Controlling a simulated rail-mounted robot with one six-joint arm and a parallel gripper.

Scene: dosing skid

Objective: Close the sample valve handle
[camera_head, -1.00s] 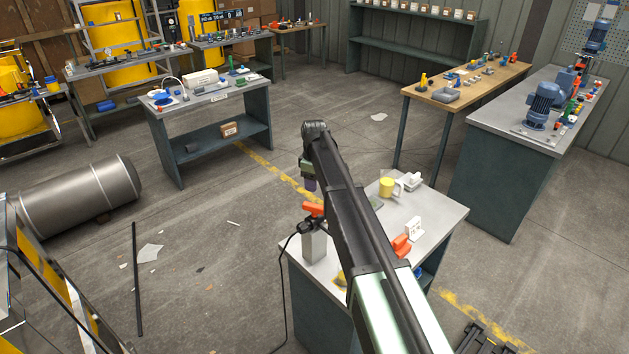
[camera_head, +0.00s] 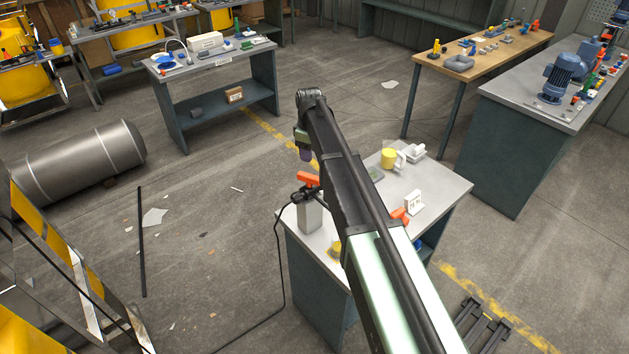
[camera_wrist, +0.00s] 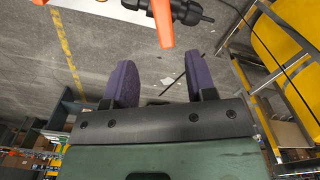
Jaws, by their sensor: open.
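The sample valve has an orange handle (camera_head: 308,179) and a black body (camera_head: 303,194) on a pale grey block (camera_head: 310,215) at the left of the small grey-topped bench. My gripper (camera_head: 303,150) hangs above and slightly left of the handle in the head view, apart from it. In the wrist view the orange handle (camera_wrist: 162,22) is at the top, pointing down the picture, roughly across the black valve body (camera_wrist: 187,11). My gripper's two purple fingers (camera_wrist: 160,85) are spread and empty. The handle lies beyond the fingertips, in line with their gap.
A yellow mug (camera_head: 388,158), a white labelled stand (camera_head: 413,201) and another orange part (camera_head: 399,215) are on the same bench (camera_head: 440,184). My arm hides its middle. A black cable runs from the valve to the floor. A yellow-striped frame (camera_head: 50,235) stands at left.

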